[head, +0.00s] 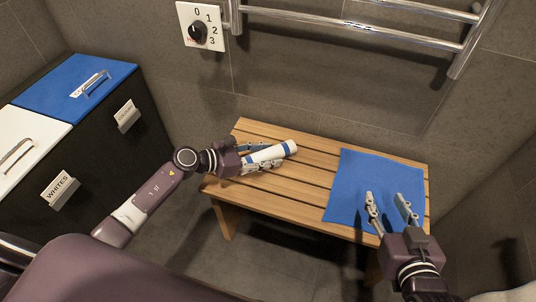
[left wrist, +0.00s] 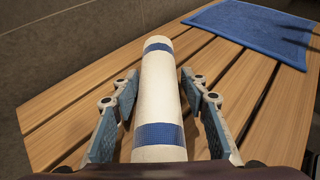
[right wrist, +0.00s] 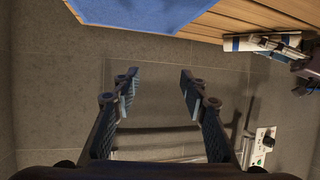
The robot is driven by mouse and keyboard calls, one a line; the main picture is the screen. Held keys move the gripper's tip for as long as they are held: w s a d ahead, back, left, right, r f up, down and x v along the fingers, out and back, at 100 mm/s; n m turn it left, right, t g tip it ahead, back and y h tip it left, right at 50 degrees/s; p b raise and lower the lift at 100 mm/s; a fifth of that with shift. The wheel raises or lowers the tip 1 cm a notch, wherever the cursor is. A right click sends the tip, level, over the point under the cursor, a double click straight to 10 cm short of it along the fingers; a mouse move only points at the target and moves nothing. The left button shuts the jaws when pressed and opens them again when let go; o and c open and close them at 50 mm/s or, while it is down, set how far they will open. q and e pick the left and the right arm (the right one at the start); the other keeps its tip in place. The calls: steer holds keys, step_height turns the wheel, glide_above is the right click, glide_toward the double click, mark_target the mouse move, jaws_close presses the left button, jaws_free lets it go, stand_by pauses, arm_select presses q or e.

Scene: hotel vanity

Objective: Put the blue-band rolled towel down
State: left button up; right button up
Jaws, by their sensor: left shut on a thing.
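The blue-band rolled towel (head: 270,154) is a white roll with blue bands near its ends. It lies roughly level over the left part of the slatted wooden bench (head: 310,140). My left gripper (head: 263,157) is shut on it, with one finger along each side. In the left wrist view the towel (left wrist: 160,95) points away between the fingers. Whether its underside touches the slats I cannot tell. My right gripper (head: 386,197) is open and empty, over or near the front of the blue mat (head: 375,170). The towel's near end is hidden by the left gripper.
A blue-lidded bin (head: 60,85) and a white-lidded bin (head: 25,150) labelled WHITES stand at the left. A chrome towel rail (head: 360,35) and a numbered dial (head: 198,32) are on the wall behind. Bare slats lie between the towel and the mat.

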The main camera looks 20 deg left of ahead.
arm_select(q)
steer(key=o, duration=1.2)
arm_select(e)
steer(key=shift+w+r, duration=0.2)
steer(key=shift+r, duration=0.15)
